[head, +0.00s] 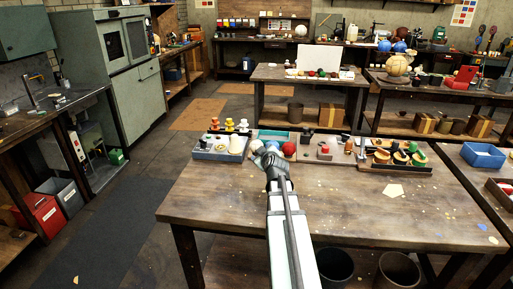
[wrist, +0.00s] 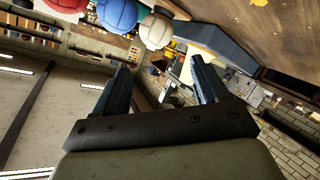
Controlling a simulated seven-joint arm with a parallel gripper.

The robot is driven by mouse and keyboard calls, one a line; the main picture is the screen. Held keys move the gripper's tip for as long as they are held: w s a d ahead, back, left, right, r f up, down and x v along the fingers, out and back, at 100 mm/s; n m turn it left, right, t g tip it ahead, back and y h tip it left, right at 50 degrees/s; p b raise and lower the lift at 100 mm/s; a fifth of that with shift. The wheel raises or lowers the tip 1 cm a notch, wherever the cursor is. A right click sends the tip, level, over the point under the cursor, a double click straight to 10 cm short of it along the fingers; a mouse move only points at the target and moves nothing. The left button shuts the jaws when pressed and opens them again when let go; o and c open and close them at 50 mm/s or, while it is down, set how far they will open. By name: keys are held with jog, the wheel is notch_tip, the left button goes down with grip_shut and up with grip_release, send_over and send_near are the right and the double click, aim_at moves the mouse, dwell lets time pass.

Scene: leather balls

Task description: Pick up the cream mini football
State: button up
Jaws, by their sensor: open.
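The cream mini football (wrist: 155,31) shows at the top of the wrist view, beyond and between my open fingertips and apart from them. A blue ball (wrist: 117,14) and a red ball (wrist: 65,5) are in a row to its left. In the head view, the cream ball (head: 256,145) is at the left of this row, with the blue ball (head: 272,144) and red ball (head: 289,149) to its right. My gripper (head: 268,160) is close in front of them; it is open and empty in the wrist view (wrist: 160,67). My gripper partly hides the balls' lower parts in the head view.
A blue-grey tray (head: 203,155) with small pegs and a cream rounded thing stands left of the balls. The front tabletop (head: 345,215) is mostly clear.

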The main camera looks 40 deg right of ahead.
aim_at(257, 146)
jog(key=shift+d, duration=0.5)
jog(key=x, duration=1.3)
jog(key=shift+w, duration=0.15)
jog(key=c, duration=0.7)
jog(key=shift+c, duration=0.2)
